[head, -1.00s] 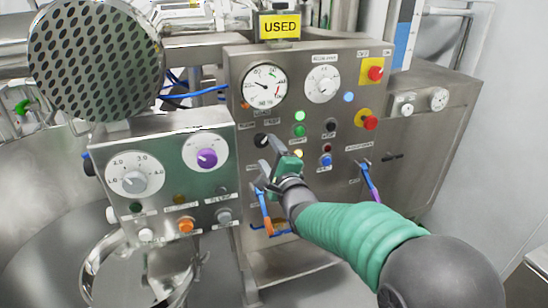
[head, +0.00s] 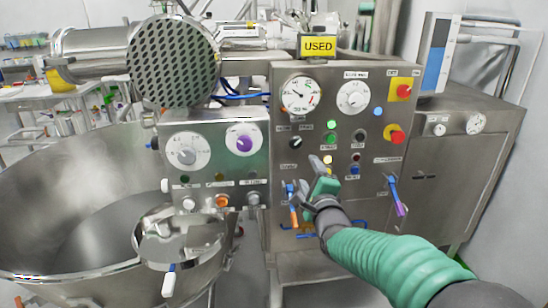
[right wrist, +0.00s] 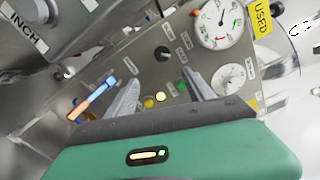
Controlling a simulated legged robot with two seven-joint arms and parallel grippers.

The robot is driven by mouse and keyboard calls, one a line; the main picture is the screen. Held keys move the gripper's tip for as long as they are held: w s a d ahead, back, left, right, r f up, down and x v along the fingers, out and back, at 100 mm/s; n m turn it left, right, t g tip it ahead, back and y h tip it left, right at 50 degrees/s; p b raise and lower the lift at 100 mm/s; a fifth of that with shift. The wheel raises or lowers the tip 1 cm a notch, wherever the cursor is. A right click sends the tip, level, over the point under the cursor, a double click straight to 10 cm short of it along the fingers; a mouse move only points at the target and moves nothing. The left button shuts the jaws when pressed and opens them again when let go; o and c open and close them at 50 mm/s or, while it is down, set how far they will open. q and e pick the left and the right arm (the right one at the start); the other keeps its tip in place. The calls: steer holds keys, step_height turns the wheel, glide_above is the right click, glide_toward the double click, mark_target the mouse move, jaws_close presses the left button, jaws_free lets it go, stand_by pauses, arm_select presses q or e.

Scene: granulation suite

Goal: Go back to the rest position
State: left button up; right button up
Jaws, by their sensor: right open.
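My right gripper (head: 314,191) is in front of the lower left part of the steel control panel (head: 275,130) in the head view. Its two fingers are apart with nothing between them. In the right wrist view the open fingers (right wrist: 158,95) point toward the panel, with a lit yellow button (right wrist: 160,96) showing between them. I cannot tell the exact gap between fingertips and panel. My left gripper is not in view.
An orange-and-blue lever (head: 293,212) is close left of my right gripper; a purple-and-blue lever (head: 396,195) is to its right. A smaller panel (head: 263,135) and a large steel bowl (head: 60,200) stand left. A yellow USED sign (head: 318,45) tops the panel.

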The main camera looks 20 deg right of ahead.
steer(key=s+a+f+n+g+y+p, duration=0.3)
steer(key=s+a+f+n+g+p, duration=0.45)
steer(key=s+f+n, duration=0.65)
steer(key=s+a+f+n+g, duration=0.2)
steer(key=s+f+n+g, duration=0.1)
steer(key=s, duration=0.5)
steer(key=s+a+f+n+g+y, duration=0.1)
steer(key=s+a+f+n+g, duration=0.2)
steer(key=s+n, duration=0.4)
steer(key=shift+s+f+g, duration=0.4)
steer(key=shift+f+g, duration=0.25)
steer(key=shift+f, duration=0.3)
steer(key=shift+a, duration=0.1)
